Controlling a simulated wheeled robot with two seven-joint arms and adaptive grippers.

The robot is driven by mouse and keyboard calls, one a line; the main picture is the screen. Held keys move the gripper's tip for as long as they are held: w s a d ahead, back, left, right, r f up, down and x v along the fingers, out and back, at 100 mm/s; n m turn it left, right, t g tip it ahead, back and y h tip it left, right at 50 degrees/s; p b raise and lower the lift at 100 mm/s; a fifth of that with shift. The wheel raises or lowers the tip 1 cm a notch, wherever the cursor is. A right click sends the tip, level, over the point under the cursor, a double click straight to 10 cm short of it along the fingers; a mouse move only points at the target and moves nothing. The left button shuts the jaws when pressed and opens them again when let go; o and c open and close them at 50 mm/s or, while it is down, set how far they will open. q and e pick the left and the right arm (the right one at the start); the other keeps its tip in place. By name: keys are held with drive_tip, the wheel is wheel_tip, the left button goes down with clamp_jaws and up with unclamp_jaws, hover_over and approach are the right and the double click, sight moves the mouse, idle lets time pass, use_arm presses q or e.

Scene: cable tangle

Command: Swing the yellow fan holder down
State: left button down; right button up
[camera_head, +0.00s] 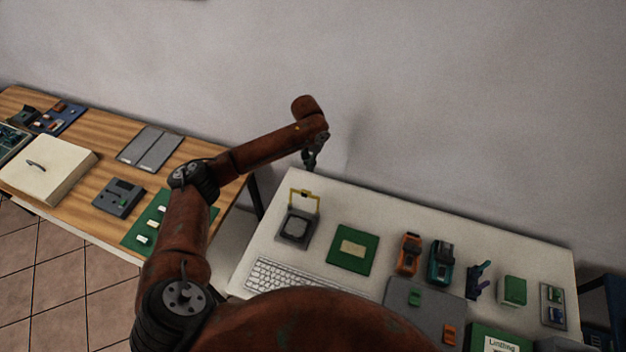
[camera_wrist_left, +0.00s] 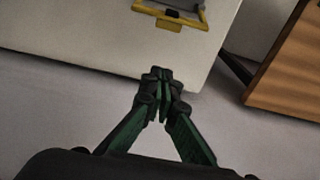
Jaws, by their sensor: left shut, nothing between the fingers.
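The yellow fan holder (camera_head: 304,196) is a thin yellow frame standing raised at the back edge of a grey fan unit (camera_head: 296,229) on the white table. In the left wrist view the yellow holder (camera_wrist_left: 172,16) shows at the top, with part of the grey unit beyond it. My left gripper (camera_head: 311,161) is above the back left of the table, behind the holder and apart from it. In the left wrist view its green fingers (camera_wrist_left: 160,82) are shut together with nothing between them. My right gripper is not in view.
A white keyboard (camera_head: 292,276) and a green board (camera_head: 353,249) lie near the fan unit. Orange (camera_head: 408,254) and teal (camera_head: 440,262) devices stand further right. A wooden table (camera_head: 82,137) with electronics is at the left. A wall rises behind the white table.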

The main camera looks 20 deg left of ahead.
use_arm(q)
wheel_tip(320, 180, down, 8)
drive_tip(key=s+p, duration=0.1)
drive_tip(key=s, duration=0.1)
drive_tip(key=shift+s+d+p, duration=0.15)
drive_tip(key=shift+s+p, duration=0.15)
drive_tip(key=shift+s, duration=0.1)
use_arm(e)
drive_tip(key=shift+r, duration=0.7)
use_arm(q)
drive_tip(key=shift+f, duration=0.1)
drive_tip(key=shift+d, duration=0.1)
